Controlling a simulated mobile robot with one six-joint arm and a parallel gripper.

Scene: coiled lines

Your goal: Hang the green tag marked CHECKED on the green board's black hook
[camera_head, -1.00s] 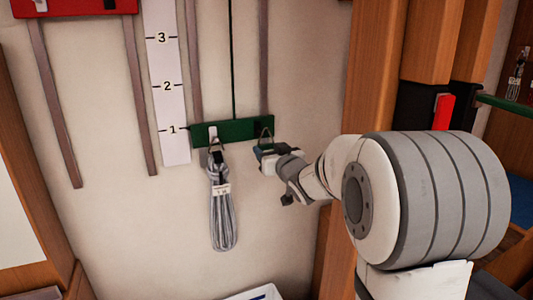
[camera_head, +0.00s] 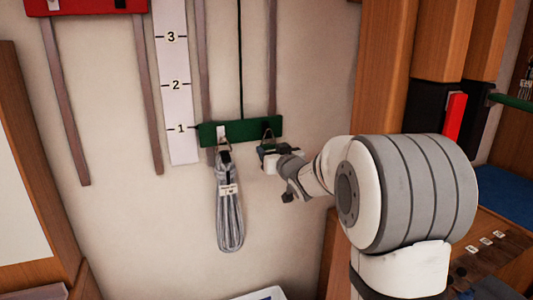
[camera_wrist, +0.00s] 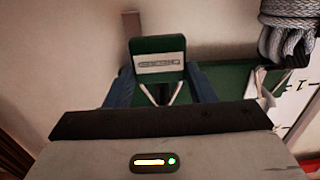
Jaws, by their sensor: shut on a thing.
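The green tag (camera_wrist: 158,46) has a pale label with dark, upside-down lettering in the wrist view. My gripper (camera_head: 265,153) is shut on the tag, its blue fingers on either side of it. The green board (camera_head: 240,131) is on the wall. Its black hook (camera_head: 267,134) is near the board's right end, just above my gripper in the head view. I cannot tell whether the tag's loop is around the hook.
A grey coiled line (camera_head: 229,205) with a small label hangs from the board's left hook, close beside my gripper. A white numbered strip (camera_head: 178,105) is left of the board. A wooden post (camera_head: 378,85) stands to the right. Bare wall lies below my gripper.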

